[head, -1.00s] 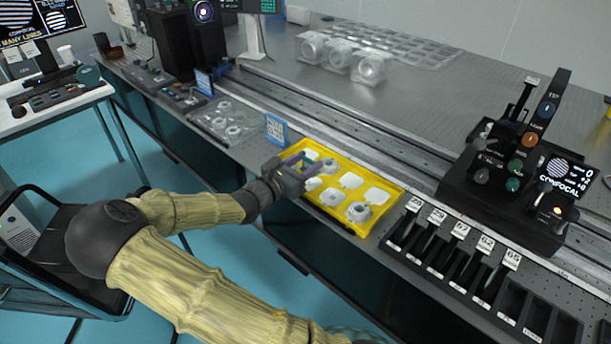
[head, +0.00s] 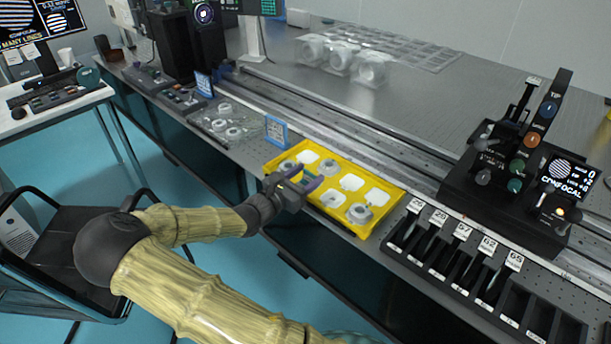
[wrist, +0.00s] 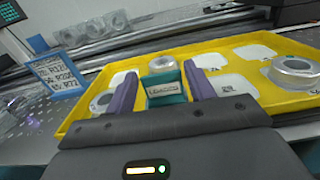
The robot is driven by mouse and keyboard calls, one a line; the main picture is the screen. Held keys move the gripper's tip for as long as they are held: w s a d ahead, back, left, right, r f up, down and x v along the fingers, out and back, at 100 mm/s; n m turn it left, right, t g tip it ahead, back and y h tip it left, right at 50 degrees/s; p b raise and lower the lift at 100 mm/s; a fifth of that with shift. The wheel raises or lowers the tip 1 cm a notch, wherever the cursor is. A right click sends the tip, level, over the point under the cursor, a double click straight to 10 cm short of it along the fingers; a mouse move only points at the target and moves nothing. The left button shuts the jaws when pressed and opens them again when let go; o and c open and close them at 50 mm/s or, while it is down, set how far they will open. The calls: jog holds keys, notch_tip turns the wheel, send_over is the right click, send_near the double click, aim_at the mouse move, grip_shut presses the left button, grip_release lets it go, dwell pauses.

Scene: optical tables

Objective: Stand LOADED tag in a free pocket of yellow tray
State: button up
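The LOADED tag (wrist: 165,88) is a small teal stand with a pale label. It is upright in the wrist view, between my gripper's two purple fingers (wrist: 160,80). In the head view my gripper (head: 301,177) is at the yellow tray's (head: 380,231) near left side. The fingers are spread, with narrow gaps seeming to show beside the tag, so my gripper looks open around it. The tag is at the front-row pocket second from left; its foot is partly hidden, and I cannot tell whether it touches the pocket floor.
Metal rings fill some pockets, including front left (wrist: 102,102) and front right (head: 360,213); several white pockets are empty. A blue-framed sign (head: 276,131) stands beyond the tray's left end. A black numbered rack (head: 470,255) stands right of the tray.

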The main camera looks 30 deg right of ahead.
jog(key=shift+o, duration=0.9)
jog(key=shift+r, duration=0.2)
jog(key=shift+s+a, duration=0.1)
jog(key=shift+a, duration=0.25)
jog(key=p+v, duration=0.1)
jog(key=v, duration=1)
jog(key=shift+s+a, duration=0.1)
jog(key=shift+a, duration=0.05)
